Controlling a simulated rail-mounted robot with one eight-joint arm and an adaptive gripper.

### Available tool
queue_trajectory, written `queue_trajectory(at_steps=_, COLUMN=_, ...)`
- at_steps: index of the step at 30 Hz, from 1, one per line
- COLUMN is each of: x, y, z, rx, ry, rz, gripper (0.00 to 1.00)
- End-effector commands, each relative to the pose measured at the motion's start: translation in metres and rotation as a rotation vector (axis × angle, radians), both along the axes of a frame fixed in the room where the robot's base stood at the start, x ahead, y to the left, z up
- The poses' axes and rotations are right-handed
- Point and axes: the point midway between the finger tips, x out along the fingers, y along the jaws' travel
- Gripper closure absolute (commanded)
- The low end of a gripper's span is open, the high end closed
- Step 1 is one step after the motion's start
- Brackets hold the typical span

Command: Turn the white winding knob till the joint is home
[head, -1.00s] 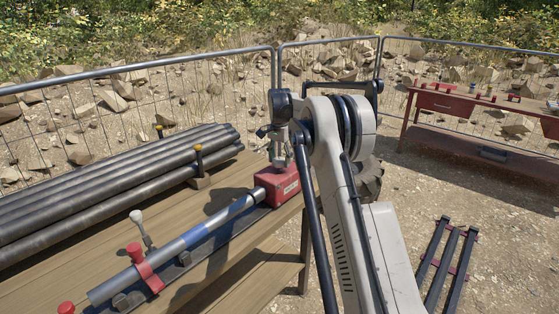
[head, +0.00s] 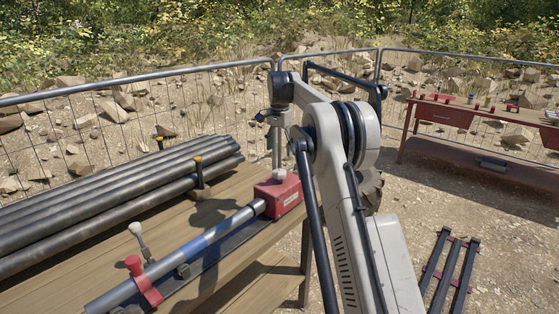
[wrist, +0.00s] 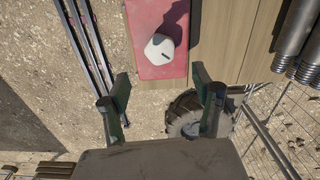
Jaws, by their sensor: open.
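The white winding knob (wrist: 160,48) sits on top of the red box (wrist: 158,16) and has a short dark mark on its face. In the head view, the knob (head: 279,175) is small on the red box (head: 283,196), at the end of a grey pipe (head: 228,225) with a blue band. My gripper (wrist: 160,82) is open and empty, its two dark green fingers wide apart. In the wrist view the knob lies just beyond the fingertips, roughly centred between them, and is not gripped. The head view shows my gripper (head: 272,118) above the box, partly hidden by my arm.
A red clamp (head: 143,281) and a pale-knobbed lever (head: 141,238) stand along the pipe. Several dark pipes (head: 110,190) are stacked on the bench's far side. Wire fencing (head: 120,115) runs behind. Dark rails (head: 450,265) lie on the ground at right.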

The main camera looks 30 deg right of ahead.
Motion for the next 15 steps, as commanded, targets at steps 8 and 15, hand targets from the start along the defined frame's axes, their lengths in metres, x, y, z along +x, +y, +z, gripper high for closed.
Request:
queue_trajectory(at_steps=8, x=0.000, y=0.000, z=0.020, rx=0.000, ry=0.000, rz=0.000, gripper=0.38)
queue_trajectory(at_steps=15, x=0.000, y=0.000, z=0.020, rx=0.000, ry=0.000, rz=0.000, gripper=0.38)
